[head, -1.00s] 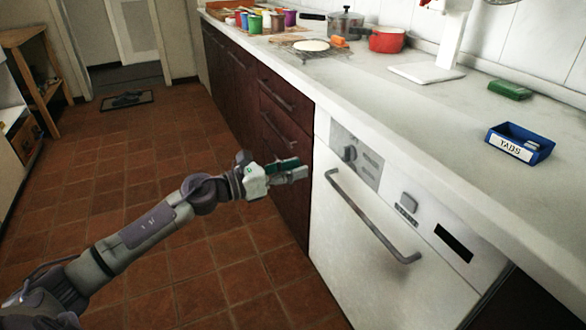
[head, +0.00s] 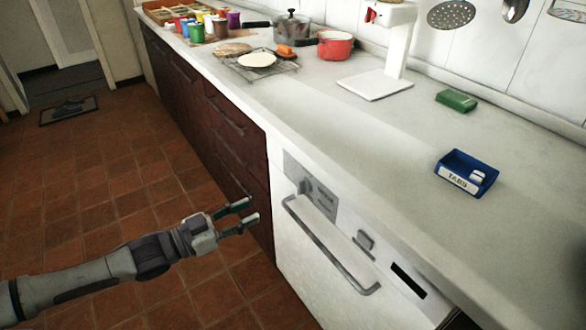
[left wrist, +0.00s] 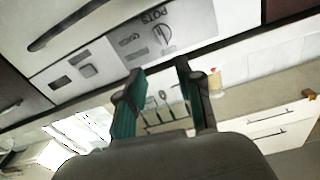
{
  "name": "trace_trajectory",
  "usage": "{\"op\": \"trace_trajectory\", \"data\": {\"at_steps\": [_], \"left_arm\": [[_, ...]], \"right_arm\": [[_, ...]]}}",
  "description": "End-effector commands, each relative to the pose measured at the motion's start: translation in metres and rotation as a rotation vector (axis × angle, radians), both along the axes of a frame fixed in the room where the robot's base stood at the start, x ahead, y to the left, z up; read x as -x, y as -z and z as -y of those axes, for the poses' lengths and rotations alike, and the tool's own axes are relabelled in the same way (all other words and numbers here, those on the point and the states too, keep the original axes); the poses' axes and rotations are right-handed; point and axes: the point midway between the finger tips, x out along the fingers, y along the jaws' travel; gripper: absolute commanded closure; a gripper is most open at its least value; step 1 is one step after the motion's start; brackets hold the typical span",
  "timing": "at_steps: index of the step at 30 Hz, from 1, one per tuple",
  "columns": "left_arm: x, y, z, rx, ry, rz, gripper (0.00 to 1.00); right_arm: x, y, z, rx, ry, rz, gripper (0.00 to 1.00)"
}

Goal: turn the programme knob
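The programme knob (head: 304,187) sits on the grey control panel (head: 322,199) at the upper left of the white dishwasher front (head: 320,265). In the left wrist view the round knob (left wrist: 163,37) shows upside down beside the word POTS. My left gripper (head: 249,211) is open and empty, left of the panel and apart from the knob. Its two fingers (left wrist: 158,72) also show spread in the left wrist view, with the knob beyond them. My right gripper is not in view.
A long handle bar (head: 328,245) crosses the dishwasher below the panel. The white counter (head: 360,130) above it holds a blue TABS box (head: 467,173), a green block (head: 456,101), a red pot (head: 335,45) and a grey pot (head: 291,28). Tiled floor (head: 120,200) lies left.

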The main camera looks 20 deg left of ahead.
Motion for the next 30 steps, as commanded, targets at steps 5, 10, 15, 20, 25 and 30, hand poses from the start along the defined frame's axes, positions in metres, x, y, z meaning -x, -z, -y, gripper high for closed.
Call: {"op": "trace_trajectory", "data": {"at_steps": [5,10,15,20,25,30], "left_arm": [[0.005,0.003,-0.003,0.162,-0.024,-0.155,0.65],[-0.005,0.004,0.004,0.175,-0.025,-0.161,0.65],[-0.027,0.003,0.021,0.175,-0.025,-0.157,0.65],[-0.051,0.003,0.040,0.175,-0.025,-0.155,0.65],[-0.077,0.002,0.060,0.172,-0.024,-0.156,0.65],[-0.095,0.003,0.075,0.171,-0.025,-0.159,0.65]], "right_arm": [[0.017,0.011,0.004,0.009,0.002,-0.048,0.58],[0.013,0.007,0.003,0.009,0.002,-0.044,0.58],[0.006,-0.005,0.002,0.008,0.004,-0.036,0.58],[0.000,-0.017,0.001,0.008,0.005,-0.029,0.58],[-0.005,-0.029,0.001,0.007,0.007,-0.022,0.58],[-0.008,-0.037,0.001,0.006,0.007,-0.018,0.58]]}}
